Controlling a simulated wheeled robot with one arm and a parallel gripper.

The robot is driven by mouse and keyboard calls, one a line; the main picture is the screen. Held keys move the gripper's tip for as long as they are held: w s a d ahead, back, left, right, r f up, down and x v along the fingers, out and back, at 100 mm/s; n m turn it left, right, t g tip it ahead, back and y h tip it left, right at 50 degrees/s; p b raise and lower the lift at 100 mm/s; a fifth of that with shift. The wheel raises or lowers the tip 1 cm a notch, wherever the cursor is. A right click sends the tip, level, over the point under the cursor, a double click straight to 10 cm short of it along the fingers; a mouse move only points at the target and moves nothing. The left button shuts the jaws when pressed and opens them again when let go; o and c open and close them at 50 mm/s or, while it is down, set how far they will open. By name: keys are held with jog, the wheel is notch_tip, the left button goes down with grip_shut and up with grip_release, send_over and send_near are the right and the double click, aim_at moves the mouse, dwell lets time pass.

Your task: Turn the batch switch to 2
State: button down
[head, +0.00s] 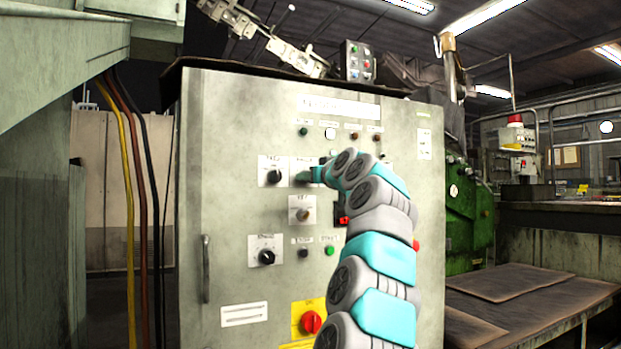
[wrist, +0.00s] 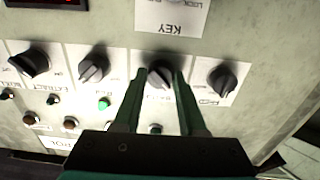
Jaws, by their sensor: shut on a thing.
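The batch switch (wrist: 160,73) is a dark rotary knob on a white label plate on the grey control panel (wrist: 262,25). The wrist view shows the panel upside down, and the plate's lettering is partly hidden. My gripper (wrist: 157,76) has its green fingers on either side of this knob, shut on it. In the head view my gripper (head: 308,176) reaches the upper row of the panel, and its fingers hide the knob. The number the pointer stands at cannot be read.
Similar knobs (wrist: 222,77) (wrist: 93,68) flank the switch closely. A door handle (head: 206,268) sticks out at left.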

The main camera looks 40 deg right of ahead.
jog(key=shift+c, duration=2.3)
grip_release()
jog(key=b+v, duration=0.2)
jog(key=v, duration=0.5)
jog(key=shift+s, duration=0.35)
jog(key=shift+a, duration=0.15)
